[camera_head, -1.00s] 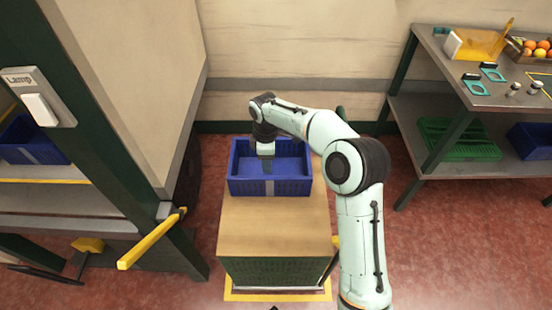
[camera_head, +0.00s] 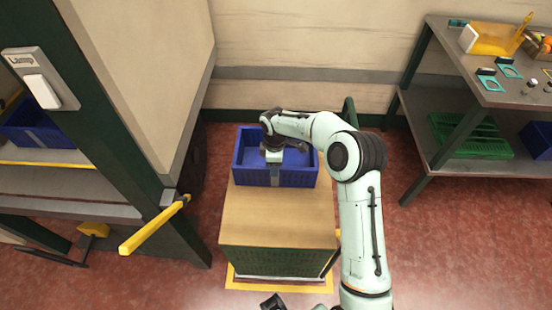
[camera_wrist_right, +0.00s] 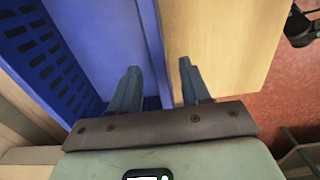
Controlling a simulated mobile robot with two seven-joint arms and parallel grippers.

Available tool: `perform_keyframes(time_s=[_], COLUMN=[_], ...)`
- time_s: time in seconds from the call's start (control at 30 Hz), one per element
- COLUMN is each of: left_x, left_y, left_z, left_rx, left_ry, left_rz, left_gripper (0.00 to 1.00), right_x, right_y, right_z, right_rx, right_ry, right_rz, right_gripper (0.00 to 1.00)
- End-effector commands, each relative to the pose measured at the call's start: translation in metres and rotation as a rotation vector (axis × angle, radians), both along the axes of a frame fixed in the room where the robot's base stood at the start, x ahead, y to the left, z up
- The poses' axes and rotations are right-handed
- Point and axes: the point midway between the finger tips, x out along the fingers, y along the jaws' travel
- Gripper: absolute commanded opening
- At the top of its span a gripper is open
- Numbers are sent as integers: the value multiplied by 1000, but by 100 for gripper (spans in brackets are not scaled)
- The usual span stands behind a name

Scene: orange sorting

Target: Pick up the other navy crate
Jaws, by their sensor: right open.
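A navy crate (camera_head: 246,172) sits on the wooden top of a low cabinet in the middle of the head view. My right gripper (camera_head: 274,178) is open at the crate's near wall. In the right wrist view the gripper (camera_wrist_right: 157,78) has one finger on the crate's inner side and the other over the wood, with the crate wall (camera_wrist_right: 151,40) between them. The fingers do not close on it. The crate looks empty, partly hidden by my arm. Another navy crate (camera_head: 38,130) is on the left shelf, and one (camera_head: 538,140) on the right rack's lower shelf.
The cabinet's wooden top (camera_head: 275,222) is bare in front of the crate. A yellow bar (camera_head: 153,226) juts from the left shelving. A green crate (camera_head: 470,136) lies on the right lower shelf. A dark part, possibly my left gripper, shows at the bottom edge.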

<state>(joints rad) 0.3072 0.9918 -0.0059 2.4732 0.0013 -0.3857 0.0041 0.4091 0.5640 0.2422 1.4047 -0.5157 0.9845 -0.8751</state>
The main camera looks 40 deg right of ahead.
Motion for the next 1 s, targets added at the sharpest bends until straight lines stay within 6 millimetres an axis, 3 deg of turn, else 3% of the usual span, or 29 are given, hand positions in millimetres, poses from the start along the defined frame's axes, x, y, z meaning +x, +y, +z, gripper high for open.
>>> perform_keyframes(time_s=[0.2, 0.43, 0.6, 1.0], left_x=[0, 0, 0, 0], left_y=[0, 0, 0, 0], left_z=[-2, -2, -2, -2], left_rx=[0, 0, 0, 0], left_ry=[1, 1, 0, 0], left_rz=[0, 0, 0, 0], left_gripper=[51, 51, 51, 51], right_x=[-1, 0, 0, 0], right_y=[0, 0, 0, 0], right_z=[-33, -36, -36, -35], right_rx=[1, 0, 0, 0], right_ry=[2, 0, 0, 0], right_rz=[1, 1, 1, 1], right_gripper=[47, 47, 0, 0])
